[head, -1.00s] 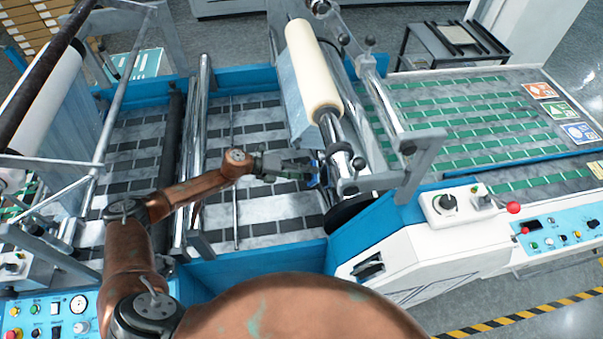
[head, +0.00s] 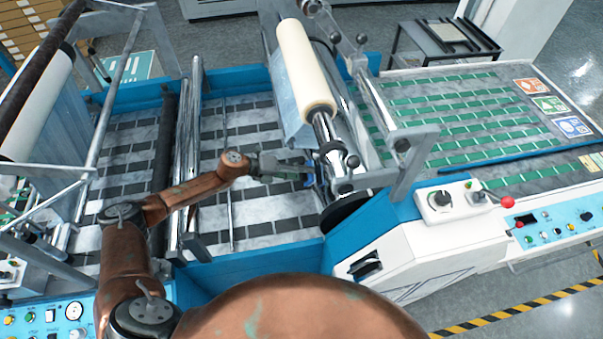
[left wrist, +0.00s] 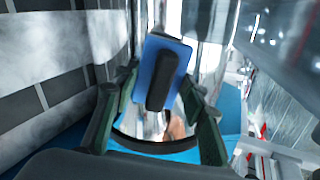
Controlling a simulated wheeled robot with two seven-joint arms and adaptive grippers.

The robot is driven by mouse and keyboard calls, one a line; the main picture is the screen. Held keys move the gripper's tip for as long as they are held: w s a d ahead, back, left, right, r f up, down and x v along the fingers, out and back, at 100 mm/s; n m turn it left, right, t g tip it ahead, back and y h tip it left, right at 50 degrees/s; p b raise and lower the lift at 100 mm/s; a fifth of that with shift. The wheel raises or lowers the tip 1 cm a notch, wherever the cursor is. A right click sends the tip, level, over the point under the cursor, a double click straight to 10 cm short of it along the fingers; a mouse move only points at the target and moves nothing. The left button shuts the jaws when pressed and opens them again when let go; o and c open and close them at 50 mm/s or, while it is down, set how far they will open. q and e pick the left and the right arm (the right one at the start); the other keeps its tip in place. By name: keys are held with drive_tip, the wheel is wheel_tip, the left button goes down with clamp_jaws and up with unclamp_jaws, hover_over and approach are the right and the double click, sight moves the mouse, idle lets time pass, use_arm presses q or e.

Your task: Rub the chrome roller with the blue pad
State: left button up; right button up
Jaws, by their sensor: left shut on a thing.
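The blue pad (left wrist: 161,66) with a black handle shows in the left wrist view between the dark green fingers of my left gripper (left wrist: 160,112), which is shut on it. In the head view my left gripper (head: 292,168) reaches from the left, and a small part of the blue pad (head: 309,179) shows at its tip. The pad is close beside the near end of the chrome roller (head: 333,135), left of it; I cannot tell whether they touch. My right gripper is not in view.
A cream roll (head: 305,70) sits above and behind the pad. A grey frame bracket (head: 412,155) and a white control housing (head: 400,240) stand to the right. Another chrome bar (head: 190,140) crosses the machine bed left of the gripper. Open bed (head: 270,232) lies below the gripper.

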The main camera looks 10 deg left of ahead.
sight(309, 183)
use_arm(q)
drive_tip(key=shift+w+d+f, duration=0.25)
drive_tip(key=shift+d+f, duration=0.1)
drive_tip(key=shift+d, duration=0.25)
drive_tip(key=shift+s, duration=0.15)
drive_tip(key=shift+s+d+r+p, duration=0.1)
drive_tip(key=shift+s+d+p, duration=0.1)
drive_tip(key=shift+s+p, duration=0.2)
drive_tip(key=shift+s+d+r+p, duration=0.15)
drive_tip(key=shift+s+p, duration=0.1)
drive_tip(key=shift+s, duration=0.2)
drive_tip(key=shift+s+d+p, duration=0.25)
drive_tip(key=shift+s+p, duration=0.25)
drive_tip(key=shift+s, duration=0.15)
drive_tip(key=shift+s+d+f, duration=0.15)
drive_tip(key=shift+s, duration=0.1)
drive_tip(key=shift+w+a+f+b, duration=0.1)
drive_tip(key=shift+w+a+b, duration=0.05)
drive_tip(key=shift+w+b, duration=0.3)
drive_tip(key=shift+w+a+f+b, duration=0.1)
drive_tip(key=shift+w+a+b, duration=0.05)
drive_tip(key=shift+w+b, duration=0.3)
drive_tip(key=shift+w+a+b, duration=0.2)
drive_tip(key=shift+w+b, duration=0.1)
drive_tip(key=shift+w, duration=0.2)
drive_tip(key=shift+w+a+b, duration=0.15)
drive_tip(key=shift+w+b, duration=0.1)
drive_tip(key=shift+w, duration=0.25)
drive_tip(key=shift+r, duration=0.1)
drive_tip(key=shift+a+r, duration=0.1)
